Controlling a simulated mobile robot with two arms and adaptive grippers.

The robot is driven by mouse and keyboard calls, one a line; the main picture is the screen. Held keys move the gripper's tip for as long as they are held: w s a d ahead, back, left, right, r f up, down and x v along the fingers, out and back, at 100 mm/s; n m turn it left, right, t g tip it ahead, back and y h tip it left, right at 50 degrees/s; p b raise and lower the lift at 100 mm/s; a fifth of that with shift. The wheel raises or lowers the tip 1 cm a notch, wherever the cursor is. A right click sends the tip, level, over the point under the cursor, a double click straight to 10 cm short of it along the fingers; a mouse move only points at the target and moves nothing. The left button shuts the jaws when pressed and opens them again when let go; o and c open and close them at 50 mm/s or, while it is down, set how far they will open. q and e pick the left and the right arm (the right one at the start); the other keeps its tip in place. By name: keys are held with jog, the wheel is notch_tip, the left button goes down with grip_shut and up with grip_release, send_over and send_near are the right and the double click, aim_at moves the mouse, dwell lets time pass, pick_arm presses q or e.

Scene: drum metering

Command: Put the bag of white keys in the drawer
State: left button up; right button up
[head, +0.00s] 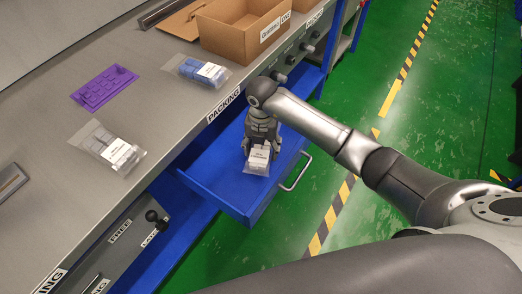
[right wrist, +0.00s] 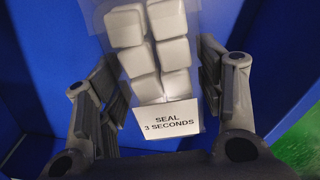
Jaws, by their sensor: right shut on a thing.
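The clear bag of white keys (head: 258,158) has a white label and is in my right gripper (head: 261,147), over the open blue drawer (head: 213,179). In the right wrist view the bag (right wrist: 160,55) sits between the two fingers of the gripper (right wrist: 160,95), which is shut on it. The label reads "SEAL 3 SECONDS". Blue drawer walls surround the bag in that view. I cannot tell whether the bag touches the drawer floor. My left gripper is not in view.
On the grey bench (head: 150,115) lie a bag of blue keys (head: 195,70), a bag of grey keys (head: 107,147) and a purple key mat (head: 104,87). A cardboard box (head: 240,28) stands at the back. The drawer handle (head: 297,173) faces the green floor.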

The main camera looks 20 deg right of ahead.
notch_tip(320, 180, down, 2)
jog(key=shift+f, duration=0.2)
jog(key=shift+f, duration=0.2)
jog(key=o, duration=1.1)
jog(key=shift+o, duration=0.2)
jog(key=shift+r, duration=0.2)
notch_tip(320, 180, up, 12)
jog(key=shift+r, duration=0.1)
